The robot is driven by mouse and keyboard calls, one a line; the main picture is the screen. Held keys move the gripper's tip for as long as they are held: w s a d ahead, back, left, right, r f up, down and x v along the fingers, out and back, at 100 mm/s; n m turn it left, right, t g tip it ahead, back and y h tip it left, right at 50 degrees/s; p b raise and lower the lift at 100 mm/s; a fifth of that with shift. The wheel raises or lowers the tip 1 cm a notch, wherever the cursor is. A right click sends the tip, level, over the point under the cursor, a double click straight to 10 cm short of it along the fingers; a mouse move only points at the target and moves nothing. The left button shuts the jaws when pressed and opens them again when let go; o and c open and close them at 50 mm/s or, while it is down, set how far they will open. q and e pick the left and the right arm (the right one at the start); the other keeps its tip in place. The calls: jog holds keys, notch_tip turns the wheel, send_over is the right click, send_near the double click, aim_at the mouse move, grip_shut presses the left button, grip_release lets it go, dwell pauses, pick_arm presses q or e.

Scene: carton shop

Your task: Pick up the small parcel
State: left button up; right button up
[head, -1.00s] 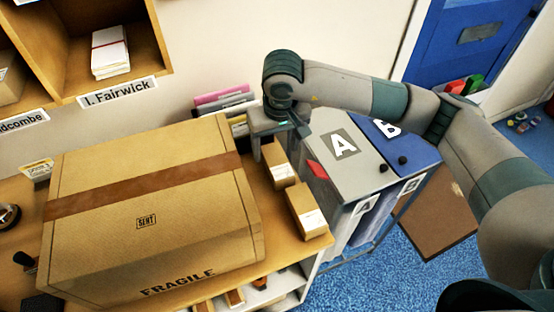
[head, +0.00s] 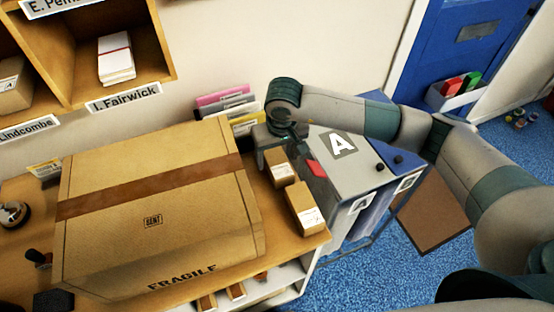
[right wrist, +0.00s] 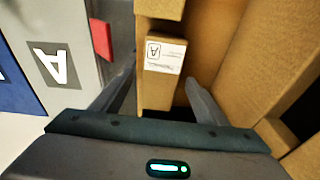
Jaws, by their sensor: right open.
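Two small brown parcels stand at the right end of the table, beside the large carton. The farther small parcel (head: 281,172) has a white label marked A, which shows in the right wrist view (right wrist: 163,72). The nearer small parcel (head: 303,205) also bears a white label; its edge shows at the top of the right wrist view (right wrist: 160,8). My right gripper (head: 279,158) is open over the farther parcel, its fingers (right wrist: 160,85) on either side of it in the wrist view. I cannot tell whether they touch it. My left gripper is out of view.
The large FRAGILE carton (head: 150,215) fills most of the table, close left of the parcels. A grey bin marked A (head: 350,165) and a blue bin (head: 405,150) stand just right. Upright folders (head: 225,100) are behind. Pigeonholes (head: 155,60) are at upper left.

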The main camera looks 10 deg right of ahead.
jog(key=shift+w+f+p, duration=0.2)
jog(key=shift+f+p, duration=0.1)
jog(key=shift+f, duration=0.8)
jog(key=c, duration=1.2)
